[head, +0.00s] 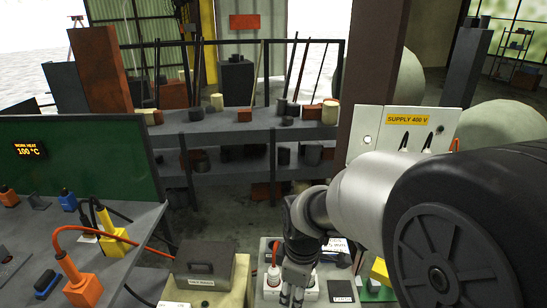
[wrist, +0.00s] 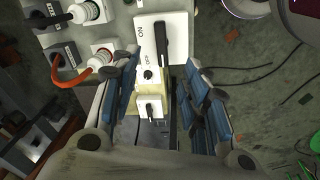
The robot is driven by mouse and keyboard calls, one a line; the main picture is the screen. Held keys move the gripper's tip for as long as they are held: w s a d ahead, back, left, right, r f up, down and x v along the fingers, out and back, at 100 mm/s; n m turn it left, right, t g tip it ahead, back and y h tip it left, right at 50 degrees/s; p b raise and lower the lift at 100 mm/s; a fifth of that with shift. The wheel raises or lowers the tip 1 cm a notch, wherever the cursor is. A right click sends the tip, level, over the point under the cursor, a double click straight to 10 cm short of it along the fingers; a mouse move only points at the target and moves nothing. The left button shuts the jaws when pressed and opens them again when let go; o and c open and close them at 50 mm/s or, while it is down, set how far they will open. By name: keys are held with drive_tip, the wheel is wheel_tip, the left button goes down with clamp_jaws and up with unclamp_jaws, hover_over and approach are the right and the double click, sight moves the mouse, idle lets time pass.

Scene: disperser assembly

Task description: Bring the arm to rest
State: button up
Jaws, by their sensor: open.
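My arm reaches in from the right of the head view. My gripper (head: 291,297) points down near the bottom middle, beside a white unit with an orange plug (head: 273,278). In the wrist view my gripper (wrist: 162,78) is open, with blue-padded fingers left and right and nothing held between them. Below and between the fingers is a white switch box (wrist: 148,75) with ON and OFF marks and a black lever (wrist: 163,42). I cannot tell whether the fingers touch anything.
A grey bench with a green panel (head: 80,155) stands at left, with coloured plugs and cables. A lidded box (head: 205,262) stands left of the gripper. A SUPPLY 400 V cabinet (head: 400,125) is behind the arm. Shelves (head: 240,125) stand farther back.

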drive_tip(key=s+d+r+m+t, duration=0.1)
drive_tip(key=s+d+r+m, duration=0.3)
drive_tip(key=s+r+m, duration=0.2)
drive_tip(key=s+d+r+m+t, duration=0.2)
drive_tip(key=s+d+r+m, duration=0.3)
drive_tip(key=s, duration=0.6)
drive_tip(key=shift+s+r+m+t, duration=0.25)
drive_tip(key=shift+r+m+t, duration=0.05)
drive_tip(key=shift+r+m, duration=1.05)
drive_tip(key=shift+f, duration=0.1)
drive_tip(key=shift+c, duration=0.2)
